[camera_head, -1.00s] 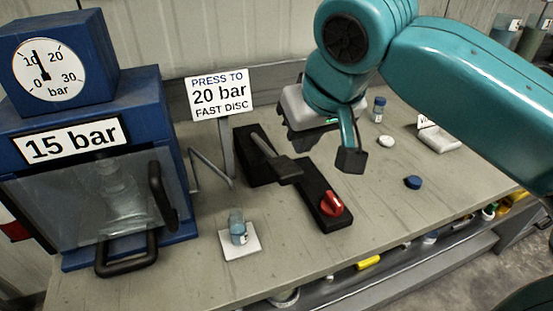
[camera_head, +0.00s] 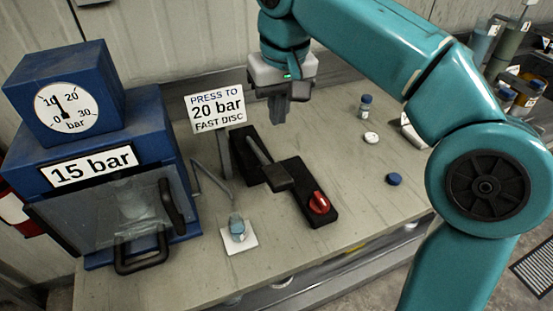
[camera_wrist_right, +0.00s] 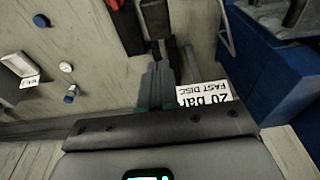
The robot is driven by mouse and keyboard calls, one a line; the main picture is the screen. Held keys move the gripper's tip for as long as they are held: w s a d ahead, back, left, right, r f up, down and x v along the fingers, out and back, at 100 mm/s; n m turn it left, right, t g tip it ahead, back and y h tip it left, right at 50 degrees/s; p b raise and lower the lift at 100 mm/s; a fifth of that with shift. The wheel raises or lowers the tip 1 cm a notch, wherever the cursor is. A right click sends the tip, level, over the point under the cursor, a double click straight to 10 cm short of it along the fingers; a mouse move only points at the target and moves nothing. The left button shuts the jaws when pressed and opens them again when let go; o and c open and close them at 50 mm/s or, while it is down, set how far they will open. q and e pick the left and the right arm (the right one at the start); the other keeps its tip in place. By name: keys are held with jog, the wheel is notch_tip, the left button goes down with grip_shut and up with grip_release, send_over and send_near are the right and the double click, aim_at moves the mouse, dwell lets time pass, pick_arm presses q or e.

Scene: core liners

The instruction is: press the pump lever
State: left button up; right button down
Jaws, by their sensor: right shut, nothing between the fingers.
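The pump lever (camera_head: 258,150) is a grey rod with a dark block at its near end, on a black pump base (camera_head: 237,165). A black bar with a red knob (camera_head: 318,203) extends toward the front right. My right gripper (camera_head: 277,117) is shut and empty, pointing down above and behind the lever, apart from it. Its fingers also show in the right wrist view (camera_wrist_right: 160,85), beside the sign. The blue press (camera_head: 120,140) carries a gauge (camera_head: 66,107) and a "15 bar" label (camera_head: 92,165). My left gripper is not in view.
The "20 bar" sign (camera_head: 215,108) stands just left of the lever. A small vial (camera_head: 237,227) stands on a white pad in front. The bench between is clear.

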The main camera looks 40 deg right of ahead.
jog(key=b, duration=0.2)
send_near(275, 173)
jog(key=f, duration=0.2)
jog(key=w+f, duration=0.1)
jog(key=f, duration=0.2)
jog(key=shift+w+d, duration=0.1)
jog(key=shift+f, duration=0.45)
